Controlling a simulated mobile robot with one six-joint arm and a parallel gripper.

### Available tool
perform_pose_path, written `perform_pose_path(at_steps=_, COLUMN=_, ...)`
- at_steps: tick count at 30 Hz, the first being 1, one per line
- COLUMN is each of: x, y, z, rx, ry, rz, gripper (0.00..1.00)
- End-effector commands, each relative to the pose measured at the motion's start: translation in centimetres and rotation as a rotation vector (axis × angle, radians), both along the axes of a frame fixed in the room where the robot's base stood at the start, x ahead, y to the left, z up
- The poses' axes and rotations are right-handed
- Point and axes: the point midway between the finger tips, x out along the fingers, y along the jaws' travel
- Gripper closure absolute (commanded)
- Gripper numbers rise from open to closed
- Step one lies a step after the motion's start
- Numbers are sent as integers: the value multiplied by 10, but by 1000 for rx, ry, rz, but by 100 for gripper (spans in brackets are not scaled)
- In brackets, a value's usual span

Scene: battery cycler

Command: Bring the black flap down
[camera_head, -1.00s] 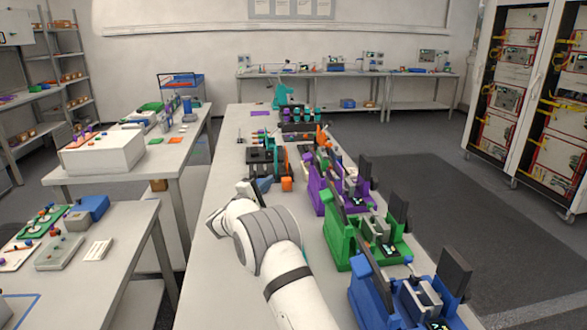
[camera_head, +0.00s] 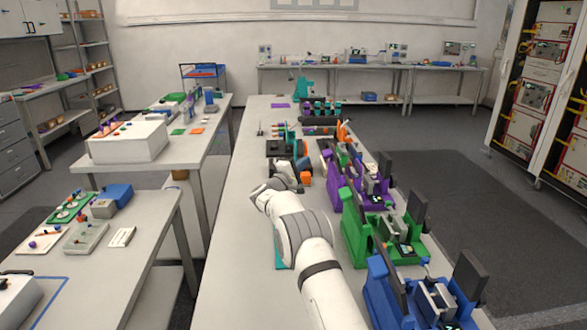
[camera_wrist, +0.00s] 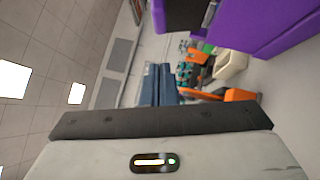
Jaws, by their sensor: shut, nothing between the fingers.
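Black upright flaps stand on a row of fixtures along the right edge of the long table: on the blue fixture (camera_head: 380,290), the green fixture (camera_head: 355,240) and the purple fixture (camera_head: 348,205). I see the blue fixture's flap (camera_head: 470,274), the green one's flap (camera_head: 417,207) and the purple one's flap (camera_head: 385,165), all raised. I cannot tell which one the task means. My gripper (camera_wrist: 157,66) is shut and empty, its blue-grey fingers together. In the wrist view a black panel (camera_wrist: 184,14) beside purple parts is close at the top, apart from the fingers.
Orange parts (camera_wrist: 225,95) and a pale bin (camera_wrist: 231,64) lie beyond my fingers. The long table (camera_head: 235,245) has clear room left of my arm. A side bench (camera_head: 150,225) with small trays stands to the left. Tall cabinets (camera_head: 545,90) stand at the right.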

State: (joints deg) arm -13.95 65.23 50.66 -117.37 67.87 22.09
Motion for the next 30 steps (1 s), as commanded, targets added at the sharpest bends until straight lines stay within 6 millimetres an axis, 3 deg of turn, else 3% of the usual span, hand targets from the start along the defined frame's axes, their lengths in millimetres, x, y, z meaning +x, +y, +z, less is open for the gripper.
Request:
perform_pose_path(at_steps=3, x=3, y=-19, z=9, rx=-1, ry=1, rz=-4, gripper=100)
perform_pose_path(at_steps=9, x=2, y=-37, z=13, rx=-1, ry=1, rz=0, gripper=100)
perform_pose_path(at_steps=21, x=2, y=-35, z=13, rx=0, ry=0, rz=0, gripper=100)
perform_pose_path(at_steps=30, x=2, y=-58, z=16, rx=52, ry=-2, rz=-17, gripper=100)
